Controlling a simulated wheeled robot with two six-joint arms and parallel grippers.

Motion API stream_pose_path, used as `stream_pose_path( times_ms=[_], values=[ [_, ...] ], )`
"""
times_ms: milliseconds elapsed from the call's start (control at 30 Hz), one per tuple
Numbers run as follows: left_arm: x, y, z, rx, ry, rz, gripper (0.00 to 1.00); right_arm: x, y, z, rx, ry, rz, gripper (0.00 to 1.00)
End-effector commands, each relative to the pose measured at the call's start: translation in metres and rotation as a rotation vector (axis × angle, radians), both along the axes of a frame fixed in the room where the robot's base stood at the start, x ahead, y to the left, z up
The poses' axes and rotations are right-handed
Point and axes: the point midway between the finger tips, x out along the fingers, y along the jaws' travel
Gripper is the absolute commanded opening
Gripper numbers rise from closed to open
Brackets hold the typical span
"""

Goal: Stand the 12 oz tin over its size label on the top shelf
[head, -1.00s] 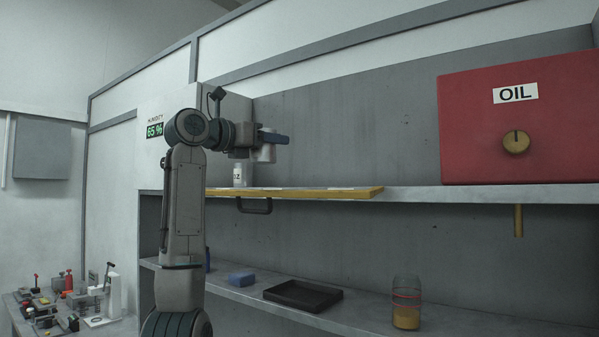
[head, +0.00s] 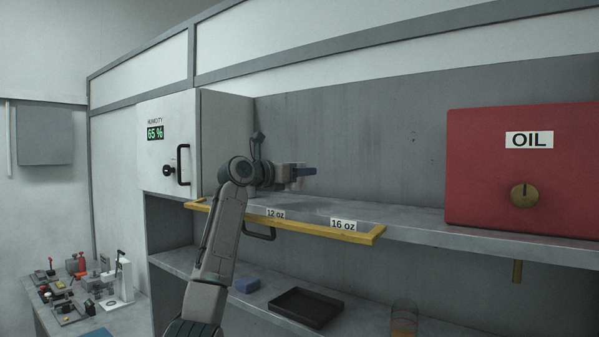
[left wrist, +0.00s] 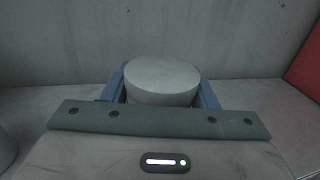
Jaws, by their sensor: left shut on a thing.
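The pale tin (head: 293,186) is between the blue fingers of my left gripper (head: 303,171), above the top shelf (head: 405,218). In the left wrist view its round, plain top (left wrist: 162,74) shows between the fingers, which are shut on it. The 12 oz label (head: 276,213) is on the shelf's yellow-framed front, a little below and left of the tin. The 16 oz label (head: 343,224) is to its right. I cannot tell whether the tin's base touches the shelf. My right gripper is not in view.
A red OIL box (head: 520,180) stands on the right of the shelf. A pale rounded thing (left wrist: 4,148) shows at the wrist view's left edge.

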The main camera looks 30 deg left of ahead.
Motion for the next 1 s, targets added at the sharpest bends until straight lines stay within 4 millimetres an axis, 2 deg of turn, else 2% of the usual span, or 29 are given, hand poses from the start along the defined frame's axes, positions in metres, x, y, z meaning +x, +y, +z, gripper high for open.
stream_pose_path(
  times_ms=[167, 433, 900, 933, 1000],
  values=[
    [0.006, 0.002, -0.004, 0.002, 0.000, 0.002, 0.27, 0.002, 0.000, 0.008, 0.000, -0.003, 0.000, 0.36],
    [0.005, 0.002, -0.031, 0.002, 0.001, 0.002, 0.27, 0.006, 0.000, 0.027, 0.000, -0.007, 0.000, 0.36],
    [0.005, 0.001, -0.040, 0.001, -0.001, 0.001, 0.27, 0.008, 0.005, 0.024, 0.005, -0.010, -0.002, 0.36],
    [0.005, 0.001, -0.039, 0.001, 0.000, 0.001, 0.59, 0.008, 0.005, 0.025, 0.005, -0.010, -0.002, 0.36],
    [0.005, 0.001, -0.039, 0.001, 0.000, 0.001, 0.73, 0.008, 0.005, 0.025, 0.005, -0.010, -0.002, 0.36]
  ],
)
